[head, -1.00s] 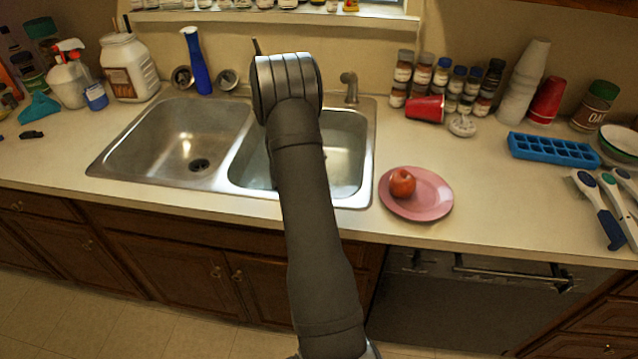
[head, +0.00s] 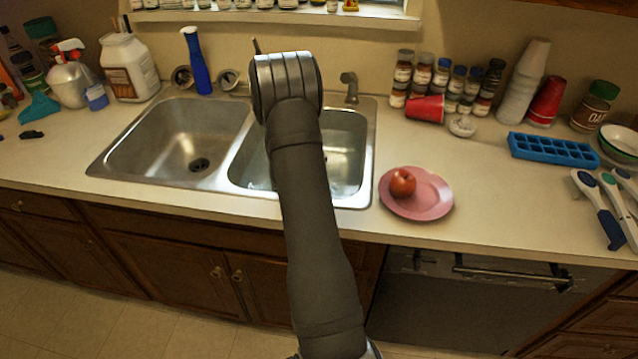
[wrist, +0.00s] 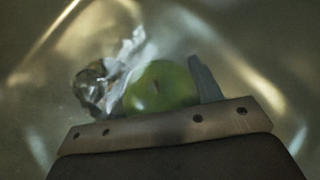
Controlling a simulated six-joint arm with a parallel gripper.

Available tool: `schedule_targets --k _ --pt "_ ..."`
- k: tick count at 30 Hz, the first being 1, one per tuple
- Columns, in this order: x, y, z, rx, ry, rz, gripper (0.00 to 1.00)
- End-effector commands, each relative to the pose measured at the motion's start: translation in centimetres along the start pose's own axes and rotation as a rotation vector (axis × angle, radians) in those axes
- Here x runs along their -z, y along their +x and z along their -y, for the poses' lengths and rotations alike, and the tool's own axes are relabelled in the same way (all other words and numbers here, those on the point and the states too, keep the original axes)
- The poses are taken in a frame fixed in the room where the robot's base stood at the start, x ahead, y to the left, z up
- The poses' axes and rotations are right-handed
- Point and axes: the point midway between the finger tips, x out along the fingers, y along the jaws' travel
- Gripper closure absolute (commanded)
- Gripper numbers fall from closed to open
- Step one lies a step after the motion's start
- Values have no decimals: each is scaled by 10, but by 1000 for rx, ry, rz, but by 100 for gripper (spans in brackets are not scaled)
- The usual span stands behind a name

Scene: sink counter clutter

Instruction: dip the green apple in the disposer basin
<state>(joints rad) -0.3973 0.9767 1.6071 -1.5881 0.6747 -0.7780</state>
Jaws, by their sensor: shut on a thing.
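The green apple (wrist: 162,88) shows in the wrist view between the fingers of my gripper (wrist: 158,80), which is shut on it. One grey finger stands at its right; the other side is partly hidden. Metal basin walls surround them in that view. In the head view my arm reaches over the right sink basin (head: 347,150) and hides the gripper, the apple and part of that basin. The left basin (head: 165,140) is empty with a dark drain hole. I cannot tell for sure which basin holds the disposer.
In the wrist view, crumpled whitish, shiny material (wrist: 105,85) lies left of the apple.

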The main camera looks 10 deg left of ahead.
Motion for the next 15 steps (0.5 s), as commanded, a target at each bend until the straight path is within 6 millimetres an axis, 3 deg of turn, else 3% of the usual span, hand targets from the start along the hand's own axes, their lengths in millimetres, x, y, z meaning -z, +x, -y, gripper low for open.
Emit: schedule_targets --k 15 --pt "-4 4 -6 0 0 1 68"
